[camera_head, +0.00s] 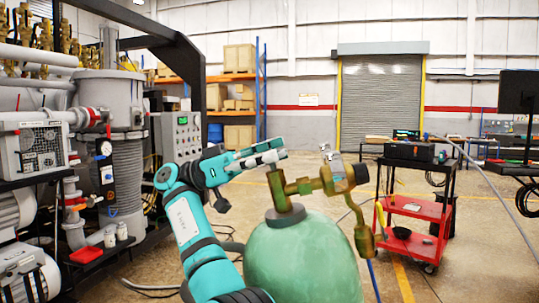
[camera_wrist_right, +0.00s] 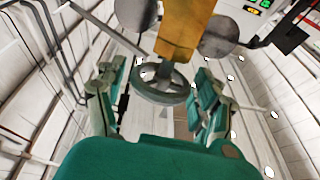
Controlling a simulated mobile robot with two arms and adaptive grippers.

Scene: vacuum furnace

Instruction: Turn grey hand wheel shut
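The grey hand wheel (camera_wrist_right: 163,98) shows in the right wrist view, in front of a yellow-brown brass valve body (camera_wrist_right: 184,30). My right gripper (camera_wrist_right: 161,76) is open, one finger on each side of the wheel. I see gaps at both sides; contact is not visible. In the head view my right gripper (camera_head: 277,150) points right, at the top of the brass valve stem (camera_head: 279,190) on a green gas cylinder (camera_head: 303,262). There the wheel is hard to make out behind the fingers. My left gripper is not in view.
A brass regulator (camera_head: 338,178) with round gauges sticks out right of the stem. A red cart (camera_head: 412,207) stands beyond it at the right. Furnace equipment (camera_head: 108,150) and a control panel (camera_head: 180,135) fill the left. Open floor lies behind the cylinder.

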